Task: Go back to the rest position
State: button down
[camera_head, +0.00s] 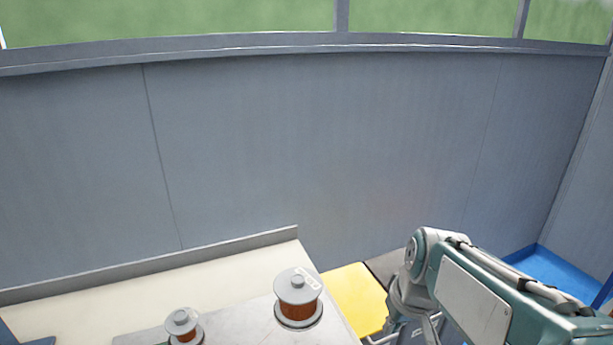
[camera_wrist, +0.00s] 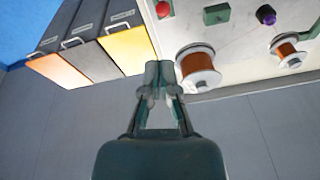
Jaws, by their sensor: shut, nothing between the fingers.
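My gripper (camera_wrist: 158,72) shows in the wrist view with its fingers together and nothing between them. It points toward the gap between the colored boxes and the winder's pale top. In the head view my arm is at the lower right, and the fingertips are not clearly visible there. A large copper coil spool (camera_head: 298,297) with grey flanges stands on the grey plate; it also shows right of my gripper in the wrist view (camera_wrist: 198,66). A smaller copper spool (camera_head: 183,326) stands to its left, and in the wrist view (camera_wrist: 287,50) at the right.
A yellow box (camera_head: 355,297) stands beside the bench, near my arm. The wrist view shows orange, grey and yellow boxes with handles, a red button (camera_wrist: 163,9), a green block (camera_wrist: 217,14) and a purple knob (camera_wrist: 266,14). A grey wall (camera_head: 320,150) rises behind the bench (camera_head: 90,312).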

jog(key=s+a+r+m+t+h, duration=0.1)
jog(key=s+a+r+t, duration=0.1)
jog(key=s, duration=0.7)
jog(key=shift+s+r+t, duration=0.25)
jog(key=shift+r+t, duration=0.25)
jog(key=shift+r, duration=0.35)
jog(key=shift+a, duration=0.1)
